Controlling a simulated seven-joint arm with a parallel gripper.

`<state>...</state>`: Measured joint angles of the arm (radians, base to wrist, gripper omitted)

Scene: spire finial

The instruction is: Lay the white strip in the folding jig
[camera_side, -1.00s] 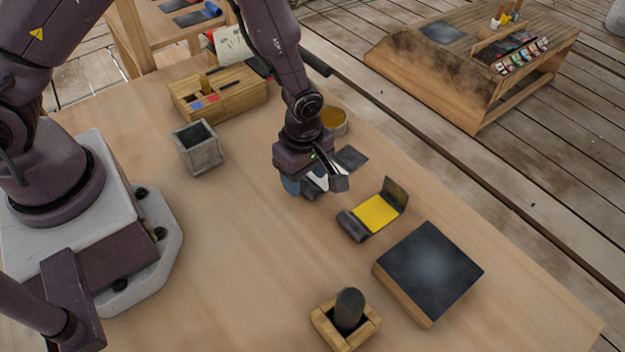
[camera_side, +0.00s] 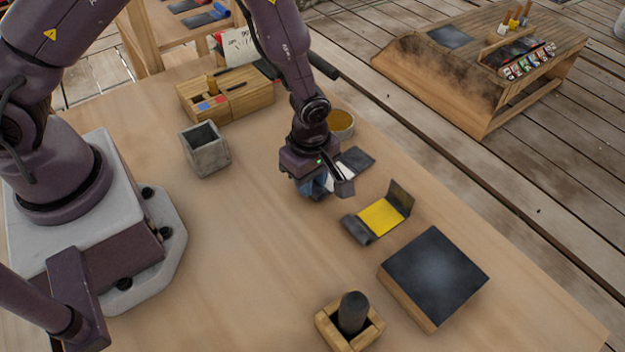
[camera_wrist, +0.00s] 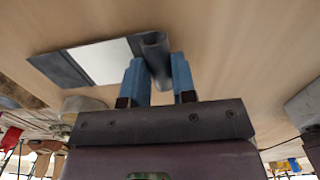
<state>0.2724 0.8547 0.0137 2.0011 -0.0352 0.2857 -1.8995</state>
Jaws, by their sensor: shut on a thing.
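The white strip (camera_wrist: 104,62) has a white middle panel, a flat dark plate at its far end and a dark rolled end (camera_wrist: 155,50). In the side view its white part (camera_side: 344,171) is mostly hidden behind my gripper. My gripper (camera_wrist: 157,68) is shut on the rolled end, with one blue finger on each side of it. In the side view my gripper (camera_side: 328,186) is low over the table, and I cannot tell whether the strip touches the table. I cannot tell for sure which thing is the folding jig.
A yellow-panelled piece (camera_side: 381,215) with one upturned dark end lies to the right. A dark-topped block (camera_side: 434,275) and a wooden holder (camera_side: 335,335) with a dark cylinder (camera_side: 352,312) are nearer. A grey box (camera_side: 205,150), wooden organiser (camera_side: 235,100) and round tin (camera_side: 341,123) surround the left and back.

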